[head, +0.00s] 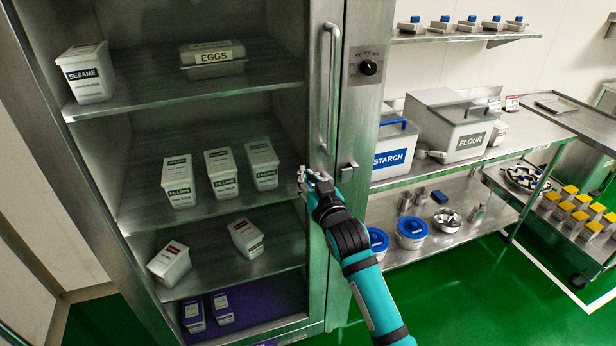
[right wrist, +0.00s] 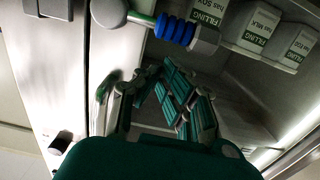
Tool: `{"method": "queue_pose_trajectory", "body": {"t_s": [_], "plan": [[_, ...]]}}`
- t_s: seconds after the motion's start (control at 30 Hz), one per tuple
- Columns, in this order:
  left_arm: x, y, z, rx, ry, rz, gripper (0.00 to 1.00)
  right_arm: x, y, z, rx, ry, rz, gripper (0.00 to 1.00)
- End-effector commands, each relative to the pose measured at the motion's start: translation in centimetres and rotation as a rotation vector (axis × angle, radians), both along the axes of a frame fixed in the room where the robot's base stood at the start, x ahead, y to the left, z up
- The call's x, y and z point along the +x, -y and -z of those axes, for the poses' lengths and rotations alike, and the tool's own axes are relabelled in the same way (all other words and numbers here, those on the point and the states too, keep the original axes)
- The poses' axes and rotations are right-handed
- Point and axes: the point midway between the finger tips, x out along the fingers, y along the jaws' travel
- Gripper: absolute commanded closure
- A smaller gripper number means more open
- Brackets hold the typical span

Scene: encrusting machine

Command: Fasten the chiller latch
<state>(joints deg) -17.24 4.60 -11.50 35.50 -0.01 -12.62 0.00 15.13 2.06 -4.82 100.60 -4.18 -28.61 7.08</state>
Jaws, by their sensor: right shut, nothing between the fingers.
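The chiller (head: 334,270) is a steel cabinet with a tall bar handle (head: 331,90). A small grey block (head: 347,168), which looks like part of the latch, sits on the frame below the handle. In the right wrist view, a lever with a round pivot (right wrist: 108,12), a blue ringed grip (right wrist: 175,30) and a grey end cap (right wrist: 206,40) lies across the top. My right gripper (head: 306,176) is left of the block, by the door's edge. It is shut and empty, its fingertips (right wrist: 160,68) just below the blue grip; contact is unclear. My left gripper is out of view.
Inside the chiller are a sesame tub (head: 86,72), an eggs box (head: 213,58) and several filling tubs (head: 221,173). A dial (head: 369,67) is right of the handle. A counter with starch (head: 392,150) and flour bins (head: 452,128) stands at right.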

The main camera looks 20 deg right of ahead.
Motion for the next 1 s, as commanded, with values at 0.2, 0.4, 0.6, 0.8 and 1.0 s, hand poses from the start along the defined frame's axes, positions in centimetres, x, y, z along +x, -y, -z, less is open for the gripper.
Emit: {"method": "queue_pose_trajectory", "body": {"t_s": [0.2, 0.4, 0.6, 0.8, 1.0], "plan": [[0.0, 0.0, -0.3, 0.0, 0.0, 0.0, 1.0, 0.2, 0.0, 1.0, 0.0, 0.002, 0.0, 1.0], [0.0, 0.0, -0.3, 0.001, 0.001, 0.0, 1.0, 0.2, 0.0, 1.1, 0.0, 0.002, 0.0, 1.0], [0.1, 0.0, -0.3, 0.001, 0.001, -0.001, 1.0, 0.2, 0.0, 1.1, -0.006, 0.002, 0.0, 1.0], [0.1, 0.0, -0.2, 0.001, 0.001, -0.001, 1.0, 0.2, -0.2, 1.4, -0.049, 0.003, 0.0, 1.0], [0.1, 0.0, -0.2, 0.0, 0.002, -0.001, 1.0, 0.2, -0.3, 1.6, -0.076, 0.004, 0.0, 1.0]]}}
